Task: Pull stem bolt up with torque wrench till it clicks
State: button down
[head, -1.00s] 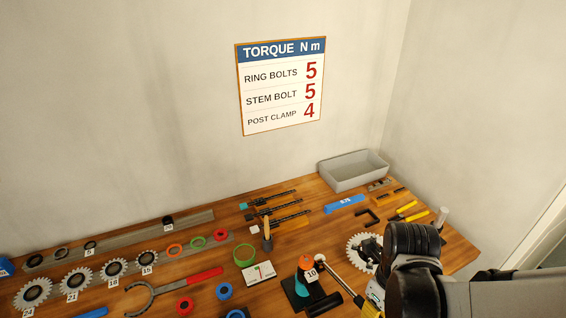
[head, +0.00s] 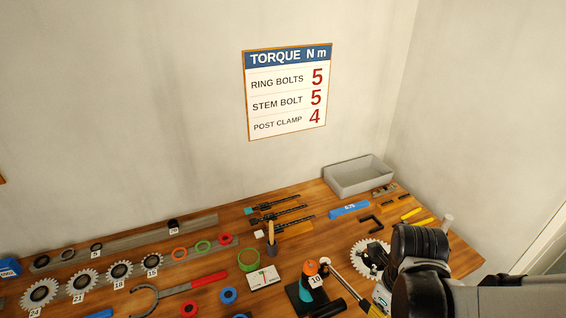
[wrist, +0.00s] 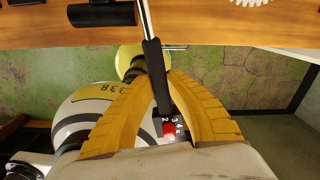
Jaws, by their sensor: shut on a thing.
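The torque wrench has a silver shaft (head: 343,286) and a dark grip with a red end; the grip (wrist: 156,75) shows in the wrist view. My gripper (wrist: 160,82) is shut on this grip, with yellow fingers on both sides. In the head view my gripper (head: 381,297) is at the bottom right, partly cut off by the frame edge. The wrench's far end meets or lies just beside an orange-topped piece (head: 310,268) tagged 10, on a black base. I cannot make out the stem bolt; the contact there is too small to tell.
A black tube (head: 328,307) lies close to the wrench. A chainring (head: 366,262) is beside my arm. A grey bin (head: 358,178) stands at the back right. Sprockets, rings and tools cover the bench's left and middle. The wall sign (head: 287,92) reads stem bolt 5.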

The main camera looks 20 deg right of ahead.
jog(key=shift+r+p, duration=1.65)
jog(key=shift+r, duration=0.4)
jog(key=shift+w+f, duration=0.1)
